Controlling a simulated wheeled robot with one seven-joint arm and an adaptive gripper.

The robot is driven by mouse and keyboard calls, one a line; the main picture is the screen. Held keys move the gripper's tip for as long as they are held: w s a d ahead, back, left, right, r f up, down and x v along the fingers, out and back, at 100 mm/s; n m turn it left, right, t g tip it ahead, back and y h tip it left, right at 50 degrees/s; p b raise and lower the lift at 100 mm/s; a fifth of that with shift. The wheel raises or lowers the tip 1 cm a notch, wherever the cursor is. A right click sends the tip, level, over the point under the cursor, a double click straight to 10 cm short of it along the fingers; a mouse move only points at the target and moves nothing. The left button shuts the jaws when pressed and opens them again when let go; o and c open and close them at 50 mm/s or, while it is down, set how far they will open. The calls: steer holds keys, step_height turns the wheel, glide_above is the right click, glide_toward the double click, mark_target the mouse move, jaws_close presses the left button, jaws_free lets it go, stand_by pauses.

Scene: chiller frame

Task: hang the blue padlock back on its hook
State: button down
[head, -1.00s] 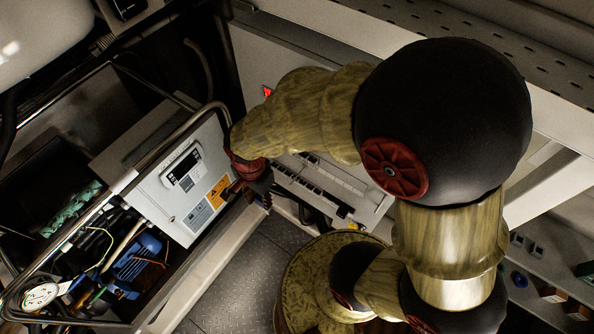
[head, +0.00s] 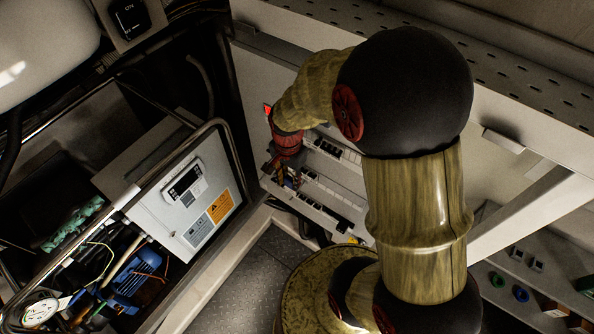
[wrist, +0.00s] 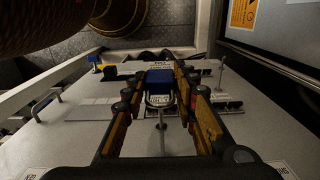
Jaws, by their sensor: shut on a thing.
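The blue padlock (wrist: 158,78) is between the fingertips of my gripper (wrist: 160,73) in the wrist view. Its metal shackle (wrist: 160,101) points toward the camera. My gripper is shut on the padlock's body. A metal peg hook (wrist: 161,122) stands just below the shackle in the picture; I cannot tell whether the shackle is around it. In the head view my gripper (head: 287,177) is at the pale panel, beside its labelled strips, and mostly hides the padlock.
Another pin (wrist: 220,72) stands right of the fingers, and a small blue item (wrist: 93,58) is at the left. A grey control box (head: 190,195) in a tubular frame is left of my arm. Blue and green rings (head: 520,293) are at lower right.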

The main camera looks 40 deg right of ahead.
steer(key=d, duration=0.1)
steer(key=w+d, duration=0.1)
steer(key=d+f+p, duration=0.1)
steer(key=shift+w+d, duration=0.2)
steer(key=shift+d, duration=0.2)
steer(key=shift+f, duration=0.2)
steer(key=c, duration=1.4)
jaws_free()
